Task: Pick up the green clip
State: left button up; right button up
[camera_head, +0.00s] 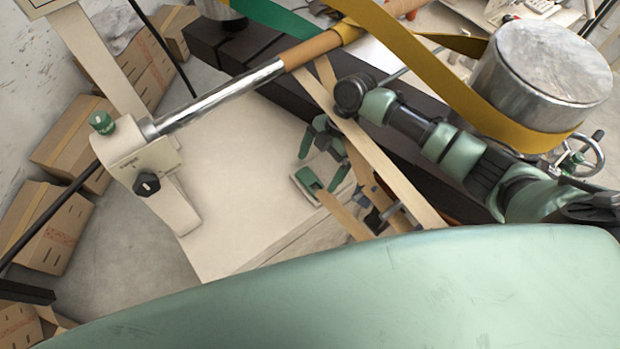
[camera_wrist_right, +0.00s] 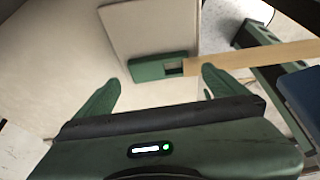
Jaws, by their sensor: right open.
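The green clip (camera_head: 311,180) is a small green block on the end of a pale board on the cream surface. In the right wrist view the clip (camera_wrist_right: 150,70) lies ahead, roughly between my fingertips in the picture. My right gripper (camera_head: 323,164) is open, with its two green fingers spread and nothing between them. Its fingers also show in the right wrist view (camera_wrist_right: 160,82); the clip looks just beyond them. I cannot tell whether they touch it. My left gripper is not in view.
A metal shaft (camera_head: 222,97) with a brown tube crosses above the cream table (camera_head: 230,160). Wooden strips (camera_head: 385,160) run close beside my right gripper. A yellow band (camera_head: 425,65) wraps a metal drum (camera_head: 545,70). Cardboard boxes (camera_head: 48,225) stand at the left.

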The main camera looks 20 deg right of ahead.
aim_at(312, 180)
jog(key=p+x, duration=0.1)
jog(key=x, duration=0.2)
jog(key=shift+a+f, duration=0.1)
jog(key=shift+f, duration=0.25)
jog(key=c, duration=1.4)
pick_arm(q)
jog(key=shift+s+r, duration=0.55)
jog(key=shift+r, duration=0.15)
